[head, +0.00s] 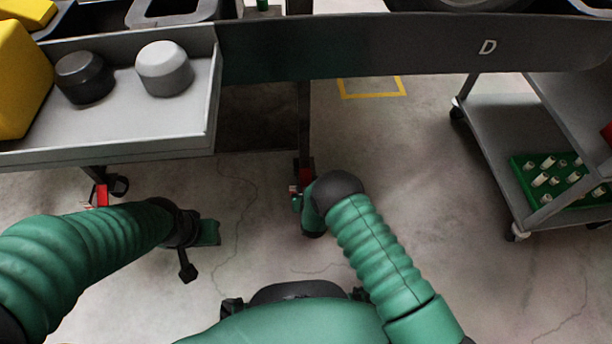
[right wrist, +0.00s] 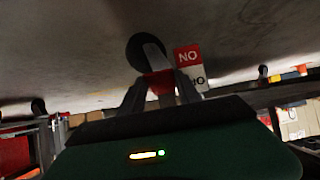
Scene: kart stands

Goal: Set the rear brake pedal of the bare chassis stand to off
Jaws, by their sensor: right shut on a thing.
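A red brake pedal (head: 306,178) shows low on a dark upright post, below the dark beam (head: 400,45) marked D. My right gripper (head: 299,197) is down at this pedal, partly hidden behind my own wrist. In the right wrist view my right gripper (right wrist: 157,80) has its fingers on both sides of the red pedal (right wrist: 158,84) and is shut on it. A dark caster wheel (right wrist: 146,50) is just beyond. The pedal's exact tilt is hard to tell. My left gripper (head: 187,264) hangs low over the floor at left, away from this pedal; its jaw opening is unclear.
A grey tray (head: 130,122) with a dark and a light knob juts out at left, above my left arm. Another red pedal (head: 102,195) and caster sit under it. A grey cart (head: 500,130) with a green rack (head: 548,178) stands at right. Floor between is clear.

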